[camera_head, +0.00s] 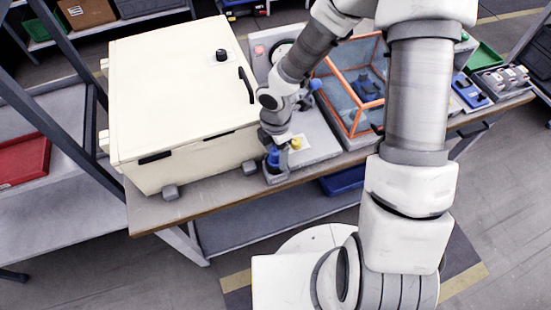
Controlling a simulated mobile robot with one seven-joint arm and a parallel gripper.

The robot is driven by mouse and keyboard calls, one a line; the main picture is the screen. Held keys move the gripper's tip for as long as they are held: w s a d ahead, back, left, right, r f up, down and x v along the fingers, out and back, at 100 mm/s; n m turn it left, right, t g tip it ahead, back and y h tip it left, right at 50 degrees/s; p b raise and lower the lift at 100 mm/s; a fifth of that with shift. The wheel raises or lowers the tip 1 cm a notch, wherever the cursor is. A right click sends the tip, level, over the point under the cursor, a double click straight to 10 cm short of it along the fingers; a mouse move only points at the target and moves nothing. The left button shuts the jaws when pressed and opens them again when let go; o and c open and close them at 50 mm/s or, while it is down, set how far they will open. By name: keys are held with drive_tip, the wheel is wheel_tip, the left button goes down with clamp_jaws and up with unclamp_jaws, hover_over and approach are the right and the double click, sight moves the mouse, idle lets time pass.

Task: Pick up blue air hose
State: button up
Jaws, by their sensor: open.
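My gripper (273,148) points down at the front edge of the bench, just right of the white cabinet. A small blue part (273,158) shows right at its fingertips, beside a small yellow part (296,143). I cannot tell whether this blue part is the air hose, or whether the fingers touch it. My gripper is open, though its fingers are small and partly hidden in this view. No clear length of blue hose can be made out.
A white cabinet (175,85) with a black handle fills the bench's left. An orange-framed clear enclosure (352,85) stands right of my gripper. Blue and green trays and tools sit farther right. The bench's wooden front edge (190,212) is bare. A red bin (22,160) lies on the left shelf.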

drive_tip(key=shift+f, duration=0.25)
clamp_jaws()
drive_tip(key=shift+r, duration=0.1)
idle(0.3)
wheel_tip(320, 180, up, 4)
drive_tip(key=shift+f+p, duration=0.1)
drive_tip(key=shift+p, duration=0.6)
drive_tip(key=d+r+p, duration=0.3)
drive_tip(key=d+r, duration=0.4)
drive_tip(key=d, duration=0.4)
drive_tip(key=shift+w+d, duration=0.25)
drive_tip(key=shift+d, duration=0.1)
